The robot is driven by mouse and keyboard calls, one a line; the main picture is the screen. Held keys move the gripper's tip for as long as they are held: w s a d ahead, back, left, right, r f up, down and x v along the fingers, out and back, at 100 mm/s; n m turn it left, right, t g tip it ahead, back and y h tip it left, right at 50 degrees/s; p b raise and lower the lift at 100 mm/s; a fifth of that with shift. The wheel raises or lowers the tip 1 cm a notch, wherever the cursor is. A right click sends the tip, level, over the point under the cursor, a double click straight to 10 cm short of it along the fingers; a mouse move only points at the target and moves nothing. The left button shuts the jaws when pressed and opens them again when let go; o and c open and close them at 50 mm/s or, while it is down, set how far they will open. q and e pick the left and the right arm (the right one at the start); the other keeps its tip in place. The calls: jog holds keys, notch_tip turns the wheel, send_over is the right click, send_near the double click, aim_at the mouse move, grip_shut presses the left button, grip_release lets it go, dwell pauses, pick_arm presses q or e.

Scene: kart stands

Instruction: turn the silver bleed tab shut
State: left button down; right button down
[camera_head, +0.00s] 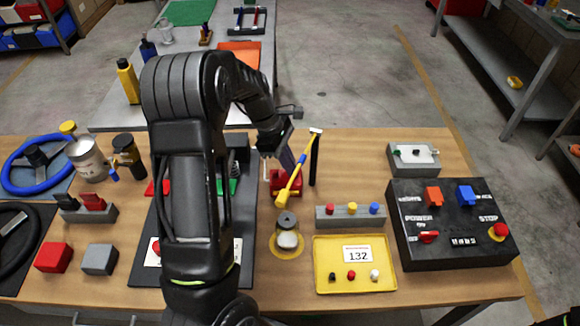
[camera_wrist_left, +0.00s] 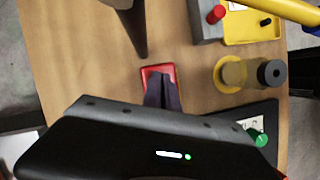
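I cannot make out the silver bleed tab for certain in either view. A small red block (camera_head: 286,184) stands on the wooden table just beyond the dark mat; it also shows in the wrist view (camera_wrist_left: 150,72). My left gripper (camera_head: 287,168) points down at this block. Its fingers (camera_wrist_left: 161,80) look closed together, with their tips over or at the block in the wrist view. They hide the block's middle, so anything between or under them is hidden. My right gripper is out of view.
A yellow-handled tool (camera_head: 292,182) and a black post (camera_head: 314,160) stand close right of the gripper. Nearby are a round knob on a yellow ring (camera_head: 287,250), a grey button block (camera_head: 350,218), a yellow tray (camera_head: 330,284) and a black control box (camera_head: 450,258).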

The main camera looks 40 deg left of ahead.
pick_arm(q)
jog(key=m, duration=0.2)
jog(key=m+g, duration=0.2)
jog(key=m, duration=0.1)
jog(key=shift+w+m, duration=0.3)
jog(key=shift+w, duration=0.05)
jog(key=m+g, duration=0.1)
jog(key=m, duration=0.3)
jog(key=shift+w+m+g+y, duration=0.2)
jog(key=shift+m+g+y, duration=0.2)
jog(key=c, duration=2.1)
grip_release()
jog(key=shift+c, duration=0.2)
jog(key=o, duration=0.5)
jog(key=shift+d, duration=0.1)
